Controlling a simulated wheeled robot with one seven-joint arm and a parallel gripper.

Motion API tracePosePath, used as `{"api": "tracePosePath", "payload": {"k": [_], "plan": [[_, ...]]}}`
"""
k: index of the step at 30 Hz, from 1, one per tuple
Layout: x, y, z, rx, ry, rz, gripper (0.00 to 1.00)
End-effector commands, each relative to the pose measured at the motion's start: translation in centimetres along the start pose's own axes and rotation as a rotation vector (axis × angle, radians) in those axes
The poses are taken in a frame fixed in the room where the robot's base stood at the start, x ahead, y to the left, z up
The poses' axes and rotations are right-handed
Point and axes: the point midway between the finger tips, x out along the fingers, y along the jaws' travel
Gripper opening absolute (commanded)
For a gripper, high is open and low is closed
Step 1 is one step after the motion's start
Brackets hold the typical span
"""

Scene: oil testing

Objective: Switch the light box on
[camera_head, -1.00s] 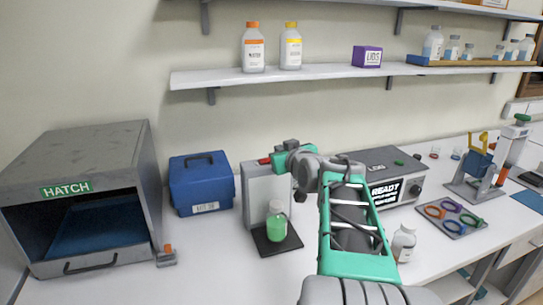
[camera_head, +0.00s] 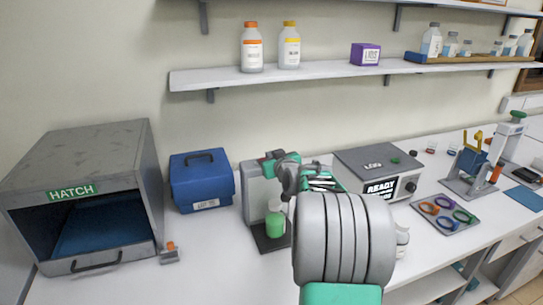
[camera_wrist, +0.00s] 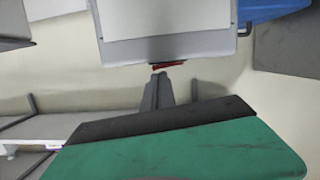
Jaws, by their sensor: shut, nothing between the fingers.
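The light box (camera_head: 253,188) is a grey upright panel at the middle of the bench, with a dark base plate (camera_head: 266,243) in front. Its panel looks plain pale grey in the wrist view (camera_wrist: 168,18), without a visible glow. A red switch (camera_wrist: 168,65) sits on its top edge; in the head view my gripper hides it. My gripper (camera_wrist: 159,76) is shut and empty, its tips right at the switch; I cannot tell whether they touch. A bottle of green liquid (camera_head: 275,225) stands on the base plate, partly hidden by my arm.
A blue case (camera_head: 201,185) and the grey hatch box (camera_head: 85,165) stand left of the light box. A grey READY device (camera_head: 378,172) stands right, beyond my arm. A shelf (camera_head: 330,75) with bottles runs above.

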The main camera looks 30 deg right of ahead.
Motion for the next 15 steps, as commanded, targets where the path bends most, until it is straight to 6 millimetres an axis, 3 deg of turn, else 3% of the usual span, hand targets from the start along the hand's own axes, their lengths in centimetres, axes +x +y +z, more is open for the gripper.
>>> {"api": "tracePosePath", "payload": {"k": [10,15], "plan": [[0.3,-0.1,1.1,0.064,0.002,-0.018,0.0],[0.2,-0.1,0.6,0.065,-0.001,-0.019,0.0]]}}
